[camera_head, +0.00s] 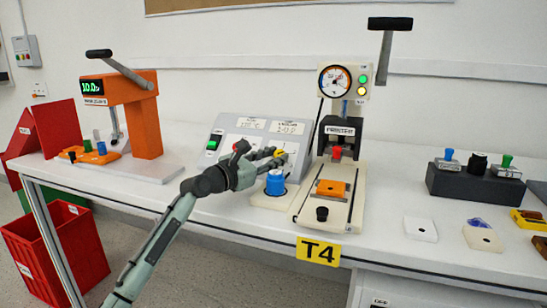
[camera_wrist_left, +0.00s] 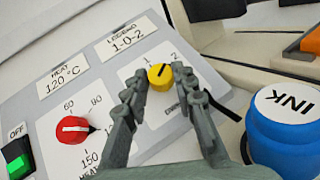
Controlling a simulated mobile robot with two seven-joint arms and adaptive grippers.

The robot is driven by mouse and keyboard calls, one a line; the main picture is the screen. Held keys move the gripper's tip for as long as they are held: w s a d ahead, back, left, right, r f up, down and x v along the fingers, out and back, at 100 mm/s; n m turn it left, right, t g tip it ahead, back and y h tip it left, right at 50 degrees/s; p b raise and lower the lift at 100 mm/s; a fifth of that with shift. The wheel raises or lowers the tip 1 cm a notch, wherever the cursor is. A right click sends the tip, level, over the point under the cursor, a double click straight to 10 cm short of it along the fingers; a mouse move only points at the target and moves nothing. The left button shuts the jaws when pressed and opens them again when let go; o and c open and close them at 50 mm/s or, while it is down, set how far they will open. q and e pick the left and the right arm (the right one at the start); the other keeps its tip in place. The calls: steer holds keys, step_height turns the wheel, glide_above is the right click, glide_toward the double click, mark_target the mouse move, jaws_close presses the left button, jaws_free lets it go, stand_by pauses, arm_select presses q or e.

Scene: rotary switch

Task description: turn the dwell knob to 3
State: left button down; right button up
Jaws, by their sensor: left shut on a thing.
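The dwell knob is yellow with a black pointer line and sits on the grey control panel (camera_head: 228,124). It shows between my fingers in the left wrist view (camera_wrist_left: 160,76), and a bit of it shows in the head view (camera_head: 280,153). Its pointer line leans up and slightly right, towards the printed 2. The marks 1 and 2 show above the knob; a 3 cannot be seen, and the label below is partly covered by a finger. My left gripper (camera_head: 273,157) has its fingertips on both sides of the knob, shut on it. My right gripper is not in view.
A red heat knob (camera_wrist_left: 73,130) and a green switch (camera_wrist_left: 17,158) sit left of the dwell knob. A blue ink pot (camera_head: 275,182) stands close in front of the panel. A press (camera_head: 340,130) stands just right. An orange machine (camera_head: 145,125) is further left.

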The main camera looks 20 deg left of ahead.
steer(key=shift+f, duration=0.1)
